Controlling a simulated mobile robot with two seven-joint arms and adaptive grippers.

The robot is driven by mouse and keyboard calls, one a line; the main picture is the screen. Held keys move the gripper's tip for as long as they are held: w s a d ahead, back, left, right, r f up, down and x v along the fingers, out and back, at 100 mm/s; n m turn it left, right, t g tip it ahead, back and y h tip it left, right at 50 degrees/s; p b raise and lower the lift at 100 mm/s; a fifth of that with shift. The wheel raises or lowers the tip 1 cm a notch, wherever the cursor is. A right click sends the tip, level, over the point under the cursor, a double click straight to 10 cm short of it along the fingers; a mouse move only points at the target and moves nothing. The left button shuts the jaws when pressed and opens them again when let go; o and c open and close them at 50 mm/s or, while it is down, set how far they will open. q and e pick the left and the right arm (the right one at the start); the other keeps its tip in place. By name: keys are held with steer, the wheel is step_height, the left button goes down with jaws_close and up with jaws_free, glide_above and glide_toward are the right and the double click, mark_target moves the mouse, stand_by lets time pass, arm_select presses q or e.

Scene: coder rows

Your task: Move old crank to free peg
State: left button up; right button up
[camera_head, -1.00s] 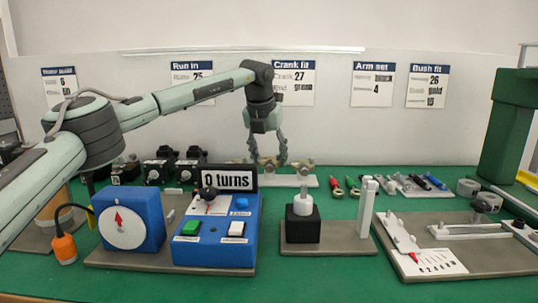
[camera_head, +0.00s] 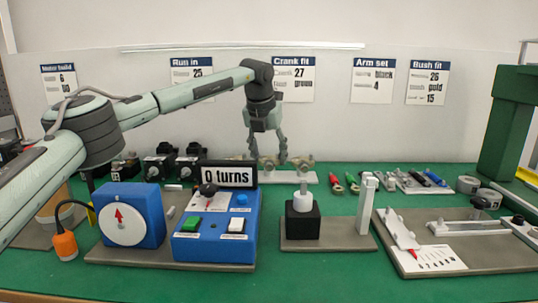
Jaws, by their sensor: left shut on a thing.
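My left gripper (camera_head: 267,158) points down at the back of the table. I cannot make out a bare peg on the rack. My right gripper does not show.
In front stands a black block with a white hub and upright pin (camera_head: 302,203) beside a white post (camera_head: 366,205). A blue control box (camera_head: 216,225) with a "0 turns" display (camera_head: 229,176) stands left. A dial board (camera_head: 460,262) lies right. Green table shows between them.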

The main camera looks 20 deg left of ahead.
arm_select(q)
steer(key=o, duration=1.3)
steer(key=shift+f, duration=0.1)
steer(key=v, duration=1.2)
